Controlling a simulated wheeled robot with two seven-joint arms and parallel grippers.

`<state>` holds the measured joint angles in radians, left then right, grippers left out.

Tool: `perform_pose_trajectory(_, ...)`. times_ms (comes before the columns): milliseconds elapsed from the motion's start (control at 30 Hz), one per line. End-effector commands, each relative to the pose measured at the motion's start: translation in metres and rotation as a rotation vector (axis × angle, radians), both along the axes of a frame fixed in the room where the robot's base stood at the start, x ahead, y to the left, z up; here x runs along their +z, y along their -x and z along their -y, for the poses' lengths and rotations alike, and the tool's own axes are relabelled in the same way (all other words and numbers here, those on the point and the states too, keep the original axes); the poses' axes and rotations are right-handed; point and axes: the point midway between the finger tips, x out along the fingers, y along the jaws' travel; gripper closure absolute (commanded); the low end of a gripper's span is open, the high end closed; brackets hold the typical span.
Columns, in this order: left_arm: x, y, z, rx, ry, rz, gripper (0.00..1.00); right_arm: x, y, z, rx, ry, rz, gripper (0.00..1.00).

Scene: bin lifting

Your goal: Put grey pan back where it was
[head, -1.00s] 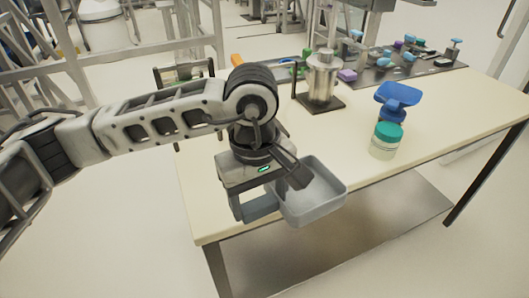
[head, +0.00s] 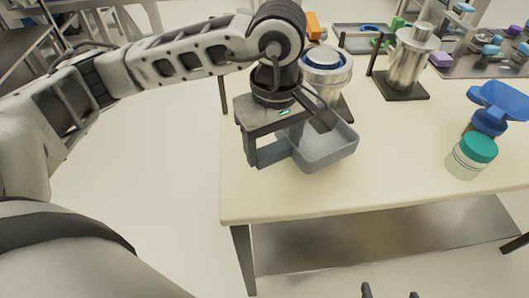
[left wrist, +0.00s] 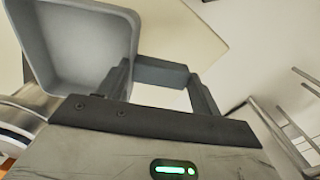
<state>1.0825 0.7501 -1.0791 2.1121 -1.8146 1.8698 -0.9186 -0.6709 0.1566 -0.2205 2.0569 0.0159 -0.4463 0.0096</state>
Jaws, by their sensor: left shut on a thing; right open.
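The grey pan (head: 328,150) is a shallow square tray with rounded corners. It hangs in the air over the left part of the table. My left gripper (head: 290,135) is shut on its left side. In the left wrist view the pan (left wrist: 85,45) fills the upper left, and the gripper's fingers (left wrist: 163,85) are beside it; the exact grip contact is unclear. The pan looks empty. My right gripper (head: 390,292) shows only its two dark fingertips at the bottom edge, apart and empty, off the table.
The cream table (head: 400,175) has free room in front and in the middle. Behind the pan stands a metal vessel with a blue ring (head: 326,68). A metal canister (head: 408,62) is on a dark base. A green-lidded jar (head: 470,158) and a blue scale-like device (head: 495,105) stand right.

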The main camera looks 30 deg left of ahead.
Motion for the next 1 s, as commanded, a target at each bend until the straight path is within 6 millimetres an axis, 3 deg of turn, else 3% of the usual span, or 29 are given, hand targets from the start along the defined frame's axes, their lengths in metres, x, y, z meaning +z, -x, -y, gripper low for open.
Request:
perform_pose_trajectory(300, -0.026, 0.001, -0.022, 0.002, -0.002, -0.002, 0.58, 0.006, -0.006, 0.001, -0.004, 0.000, 0.013, 0.18)
perform_pose_trajectory(500, -0.051, 0.000, -0.019, -0.001, 0.001, 0.000, 0.58, 0.012, -0.007, 0.000, -0.012, -0.004, 0.018, 0.18)
perform_pose_trajectory(867, -0.058, 0.000, -0.019, -0.002, 0.001, 0.003, 0.58, 0.005, -0.006, 0.001, -0.015, -0.004, 0.012, 0.18)
perform_pose_trajectory(900, -0.058, 0.000, -0.019, -0.002, 0.001, 0.002, 0.32, 0.004, -0.005, 0.000, -0.014, -0.005, 0.011, 0.18)
perform_pose_trajectory(967, -0.056, 0.000, -0.019, -0.002, 0.001, 0.002, 0.15, 0.005, -0.004, 0.001, -0.015, -0.004, 0.005, 0.18)
perform_pose_trajectory(1000, -0.056, 0.000, -0.019, -0.002, 0.001, 0.001, 0.13, 0.005, -0.004, 0.001, -0.015, -0.004, 0.005, 0.18)
